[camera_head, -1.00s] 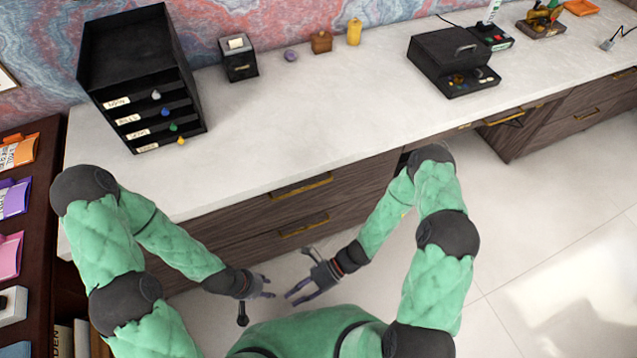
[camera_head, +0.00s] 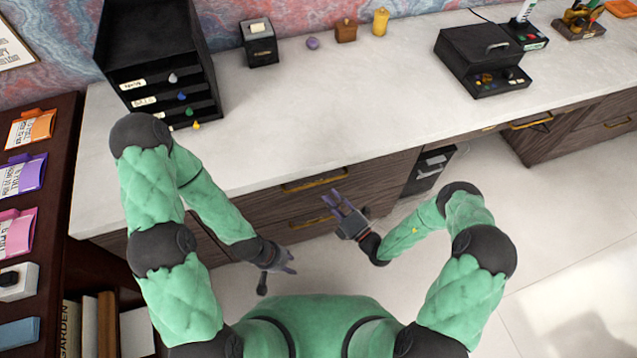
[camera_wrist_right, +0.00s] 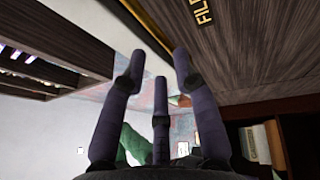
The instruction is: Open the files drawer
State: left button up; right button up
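The wooden desk front holds an upper drawer (camera_head: 270,188) and a lower drawer (camera_head: 277,226), each with a brass handle, and both look closed. In the right wrist view a label reading "FIL" (camera_wrist_right: 203,11), cut off by the edge, is on a dark wood front (camera_wrist_right: 245,55). A brass strip (camera_wrist_right: 153,28) runs beside it. My right gripper (camera_head: 333,197) is open and empty in front of the drawers, right of the lower handle (camera_head: 308,219). Its spread fingers (camera_wrist_right: 158,72) fill the wrist view. My left gripper (camera_head: 289,261) is low, below the drawers, with fingers apart and empty.
On the desktop (camera_head: 310,110) stand a black letter-tray unit (camera_head: 160,50), a small black box (camera_head: 259,45) and a black case (camera_head: 482,62). A dark bookshelf (camera_head: 62,190) is at the left. Floor to the right (camera_head: 530,210) is clear.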

aim_at(318, 184)
jog(key=b+x, duration=0.1)
jog(key=x, duration=0.6)
jog(key=shift+w+a, duration=0.1)
jog(key=shift+a, duration=0.05)
grip_shut()
